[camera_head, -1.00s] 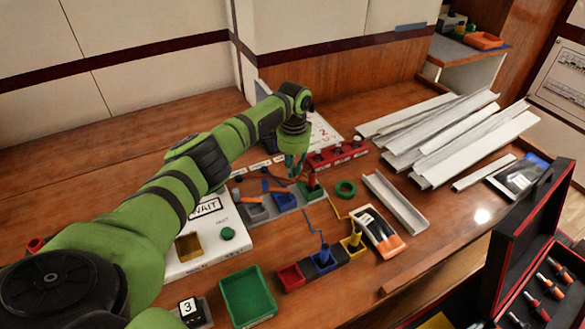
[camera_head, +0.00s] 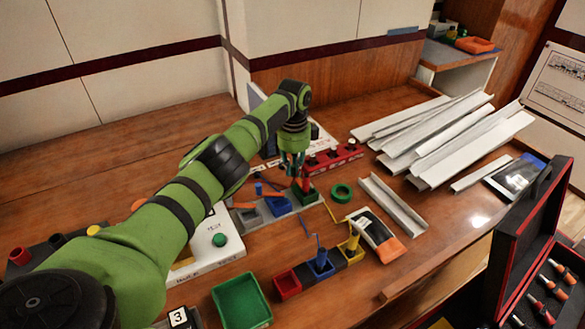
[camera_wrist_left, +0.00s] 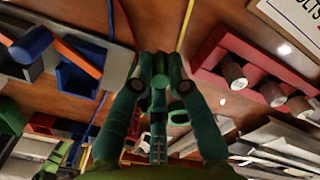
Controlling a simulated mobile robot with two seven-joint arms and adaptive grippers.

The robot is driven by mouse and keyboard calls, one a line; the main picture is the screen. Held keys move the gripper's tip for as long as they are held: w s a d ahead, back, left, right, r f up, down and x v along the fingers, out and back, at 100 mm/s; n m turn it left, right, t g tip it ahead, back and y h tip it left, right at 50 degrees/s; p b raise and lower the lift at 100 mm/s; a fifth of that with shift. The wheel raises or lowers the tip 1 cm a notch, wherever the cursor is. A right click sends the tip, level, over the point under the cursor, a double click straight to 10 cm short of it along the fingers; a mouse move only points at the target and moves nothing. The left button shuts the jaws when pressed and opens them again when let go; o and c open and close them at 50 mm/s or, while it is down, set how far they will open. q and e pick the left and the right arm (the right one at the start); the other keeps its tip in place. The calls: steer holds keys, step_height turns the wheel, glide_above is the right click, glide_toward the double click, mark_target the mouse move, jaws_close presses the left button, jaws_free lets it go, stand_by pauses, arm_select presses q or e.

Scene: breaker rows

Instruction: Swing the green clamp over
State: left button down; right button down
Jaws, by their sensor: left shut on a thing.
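The green clamp (camera_head: 307,194) is a small green block at the right end of a grey rail (camera_head: 285,215), beside a blue block with an orange lever (camera_head: 277,204). My left gripper (camera_head: 293,172) points down directly over the green clamp. In the wrist view, its dark green fingers (camera_wrist_left: 158,95) are closed around a green upright part (camera_wrist_left: 160,80) of similar colour, so the exact contact is hard to see. The blue block with its orange lever (camera_wrist_left: 75,55) is to the left there. My right gripper is not in view.
A red block with several knobs (camera_head: 333,158) stands close behind the gripper. A green ring (camera_head: 342,191) lies to the right. In front is a row of red, blue and yellow blocks (camera_head: 320,265), with a green tray (camera_head: 241,300) nearer. Metal channels (camera_head: 440,140) lie at the back right.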

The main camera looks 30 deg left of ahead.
mark_target(294, 166)
arm_select(q)
steer(key=shift+r, duration=0.1)
stand_by(0.3)
steer(key=c, duration=1.2)
jaws_free()
step_height(294, 166, up, 12)
